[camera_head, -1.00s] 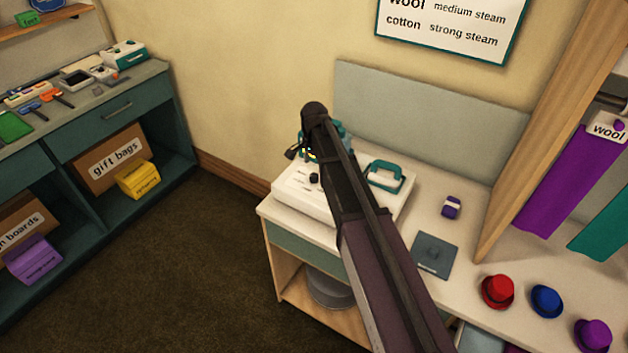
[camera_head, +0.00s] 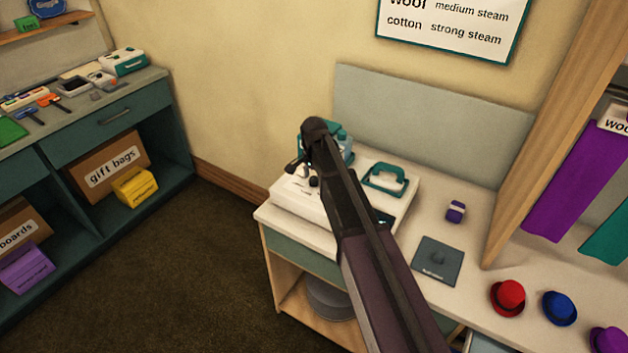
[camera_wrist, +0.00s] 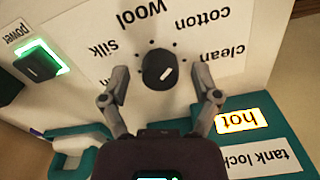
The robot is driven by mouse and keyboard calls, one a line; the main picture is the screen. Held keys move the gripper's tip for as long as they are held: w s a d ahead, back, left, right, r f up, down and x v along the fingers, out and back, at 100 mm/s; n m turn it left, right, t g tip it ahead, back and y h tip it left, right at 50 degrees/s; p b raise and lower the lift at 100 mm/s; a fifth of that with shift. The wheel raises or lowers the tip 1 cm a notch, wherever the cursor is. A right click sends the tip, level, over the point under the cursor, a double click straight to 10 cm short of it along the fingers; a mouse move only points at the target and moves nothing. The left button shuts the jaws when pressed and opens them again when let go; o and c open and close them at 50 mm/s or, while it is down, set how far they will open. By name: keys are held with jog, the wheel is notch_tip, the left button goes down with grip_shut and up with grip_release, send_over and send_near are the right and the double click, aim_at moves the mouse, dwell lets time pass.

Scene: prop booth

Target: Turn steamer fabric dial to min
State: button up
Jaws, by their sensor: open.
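The steamer's fabric dial (camera_wrist: 158,69) is a round black knob with a white mark, on a white panel in the wrist view. Labels silk, Wool, cotton and clean stand around it, upside down in this view. The white mark lies on the dial's lower right part, on the side of clean. In the head view the white steamer (camera_head: 299,207) stands on the counter, partly hidden by my arm.
A lit green power switch (camera_wrist: 42,62) is left of the dial; a lit hot sign (camera_wrist: 241,121) and a tank lock label (camera_wrist: 262,160) are lower right. A teal handle (camera_head: 385,180), a grey pad (camera_head: 437,262) and hats (camera_head: 508,298) are on the counter.

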grip_shut()
